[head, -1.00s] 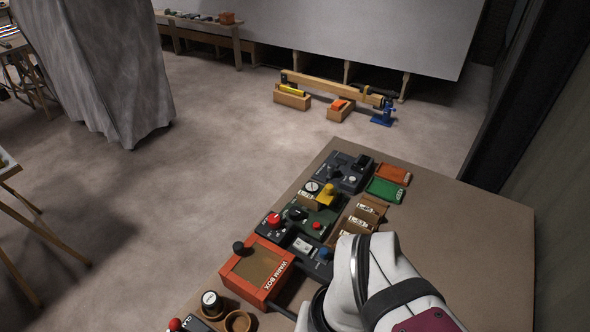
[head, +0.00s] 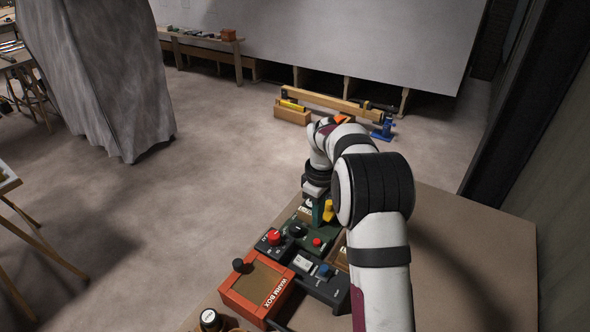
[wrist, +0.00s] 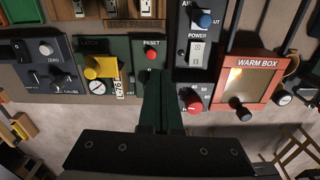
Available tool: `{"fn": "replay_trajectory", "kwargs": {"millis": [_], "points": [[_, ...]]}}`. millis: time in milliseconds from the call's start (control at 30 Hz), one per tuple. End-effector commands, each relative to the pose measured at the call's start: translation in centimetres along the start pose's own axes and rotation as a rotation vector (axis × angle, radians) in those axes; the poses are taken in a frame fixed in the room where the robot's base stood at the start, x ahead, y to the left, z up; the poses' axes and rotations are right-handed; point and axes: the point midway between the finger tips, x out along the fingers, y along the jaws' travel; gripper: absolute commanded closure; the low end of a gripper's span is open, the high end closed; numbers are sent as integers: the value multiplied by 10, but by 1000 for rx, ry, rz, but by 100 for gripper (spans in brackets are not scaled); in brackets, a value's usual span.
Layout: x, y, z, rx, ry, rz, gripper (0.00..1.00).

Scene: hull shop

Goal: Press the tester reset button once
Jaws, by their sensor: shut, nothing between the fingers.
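The tester is a dark green panel (wrist: 118,46) on the bench, with a small red button (wrist: 151,54) marked RESET. The same button shows in the head view (head: 317,241), just nearer than my gripper. In the head view my gripper (head: 322,212) is over the panel's far part.
A red knob (wrist: 190,97) is close right of the fingers in the wrist view. A grey power unit (wrist: 197,55) with a blue knob (wrist: 203,19) and an orange warm box (wrist: 251,78) stand beyond it. A grey ZERO unit (wrist: 45,66) is left. The bench's right side (head: 480,260) is clear.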

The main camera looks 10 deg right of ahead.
Motion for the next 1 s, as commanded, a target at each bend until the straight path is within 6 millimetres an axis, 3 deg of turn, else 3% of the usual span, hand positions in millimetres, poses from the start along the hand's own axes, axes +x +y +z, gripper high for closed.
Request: {"fn": "replay_trajectory", "kwargs": {"millis": [33,133,1000], "points": [[11,9,-3,-35,-4,2,100],[20,16,-5,-77,-6,7,100],[48,16,-5,-76,-5,6,100]]}}
